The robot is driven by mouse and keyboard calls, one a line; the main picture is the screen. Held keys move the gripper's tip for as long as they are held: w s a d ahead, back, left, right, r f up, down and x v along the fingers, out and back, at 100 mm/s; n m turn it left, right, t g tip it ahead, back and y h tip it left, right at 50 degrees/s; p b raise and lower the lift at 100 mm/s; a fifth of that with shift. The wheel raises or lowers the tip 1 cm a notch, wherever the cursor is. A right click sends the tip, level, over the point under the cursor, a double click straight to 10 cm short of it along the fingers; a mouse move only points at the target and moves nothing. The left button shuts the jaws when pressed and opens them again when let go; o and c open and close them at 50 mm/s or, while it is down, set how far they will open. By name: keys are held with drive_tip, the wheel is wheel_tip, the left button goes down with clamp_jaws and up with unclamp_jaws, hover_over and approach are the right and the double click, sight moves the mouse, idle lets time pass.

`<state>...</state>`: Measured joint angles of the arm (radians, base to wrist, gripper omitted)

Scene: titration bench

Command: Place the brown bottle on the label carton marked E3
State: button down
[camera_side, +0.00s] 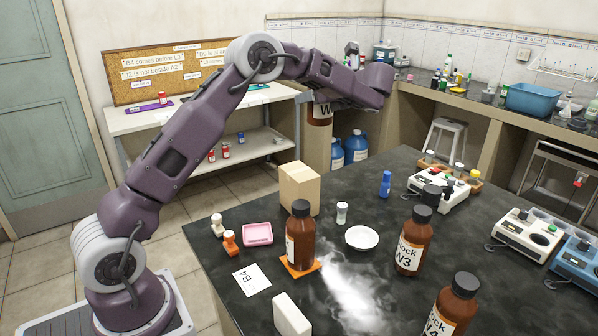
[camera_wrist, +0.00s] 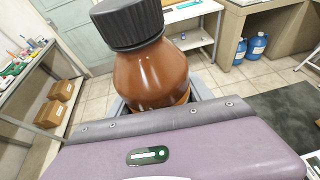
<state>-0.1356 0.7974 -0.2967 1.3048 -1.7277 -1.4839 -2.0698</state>
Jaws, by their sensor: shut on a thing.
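My gripper (camera_side: 325,99) is shut on a brown bottle (camera_side: 319,115), held up beyond the far left edge of the black bench. A label with a "W" shows on its lower part; the rest is hidden by my arm. In the wrist view the bottle (camera_wrist: 150,72) has a ribbed black cap and sits between the jaws, seen at a tilt. A plain tan carton (camera_side: 299,188) stands on the bench behind another brown bottle; no mark is readable on it. A white card marked B4 (camera_side: 252,279) lies at the front left. I cannot see any E3 mark.
A brown bottle (camera_side: 300,238) stands on an orange mat (camera_side: 289,268). A white dish (camera_side: 362,238), a pink tray (camera_side: 258,233) and a white block (camera_side: 291,315) lie nearby. Cartons (camera_wrist: 60,90) sit on a shelf.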

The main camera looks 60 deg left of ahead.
drive_tip(key=s+a+r+n+g, duration=0.2)
drive_tip(key=s+n+g, duration=0.2)
drive_tip(key=s, duration=0.2)
hover_over(292, 168)
drive_tip(key=shift+m, duration=0.3)
wheel_tip(292, 168, down, 15)
drive_tip(key=shift+a+f, duration=0.1)
drive_tip(key=shift+f, duration=0.1)
drive_tip(key=shift+f, duration=0.1)
drive_tip(key=shift+c, duration=2.2)
unclamp_jaws()
